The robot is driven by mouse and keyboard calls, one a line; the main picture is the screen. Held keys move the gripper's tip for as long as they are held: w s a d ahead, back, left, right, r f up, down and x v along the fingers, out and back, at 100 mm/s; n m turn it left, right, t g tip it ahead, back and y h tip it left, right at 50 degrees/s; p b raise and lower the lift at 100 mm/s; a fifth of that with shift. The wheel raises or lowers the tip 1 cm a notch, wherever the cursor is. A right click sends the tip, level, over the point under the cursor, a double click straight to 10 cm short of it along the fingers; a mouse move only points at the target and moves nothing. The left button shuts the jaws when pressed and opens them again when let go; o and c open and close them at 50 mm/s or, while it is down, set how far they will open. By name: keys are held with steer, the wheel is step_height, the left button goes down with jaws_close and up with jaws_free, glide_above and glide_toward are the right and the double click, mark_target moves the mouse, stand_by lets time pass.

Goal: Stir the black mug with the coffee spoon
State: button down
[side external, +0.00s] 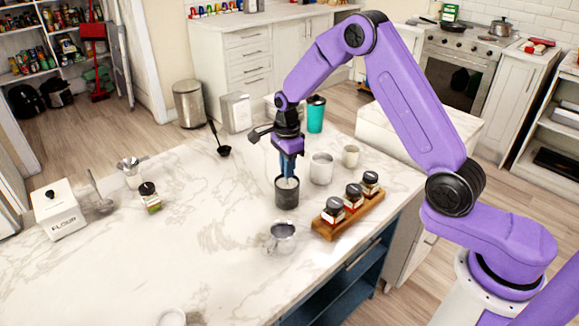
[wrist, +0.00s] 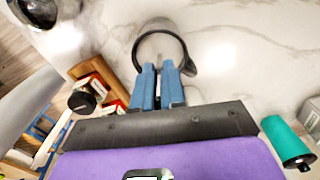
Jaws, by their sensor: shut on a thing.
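The black mug (side external: 287,198) stands upright on the marble counter, left of the wooden jar rack. In the wrist view the mug (wrist: 181,50) shows its dark rim and its handle, just beyond my fingertips. My gripper (side external: 288,178) points down at the mug's mouth with its blue fingertips at or just inside the rim. In the wrist view my gripper (wrist: 163,70) has its fingers close together, shut on a thin thing that is mostly hidden. The coffee spoon cannot be made out clearly; its lower part would be hidden by the mug.
A wooden rack (side external: 348,217) with 3 jars stands right of the mug. A metal pitcher (side external: 282,238) is in front.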

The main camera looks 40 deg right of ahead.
steer(key=shift+r, duration=0.15)
steer(key=shift+r, duration=4.1)
step_height(320, 180, up, 5)
steer(key=shift+f, duration=0.1)
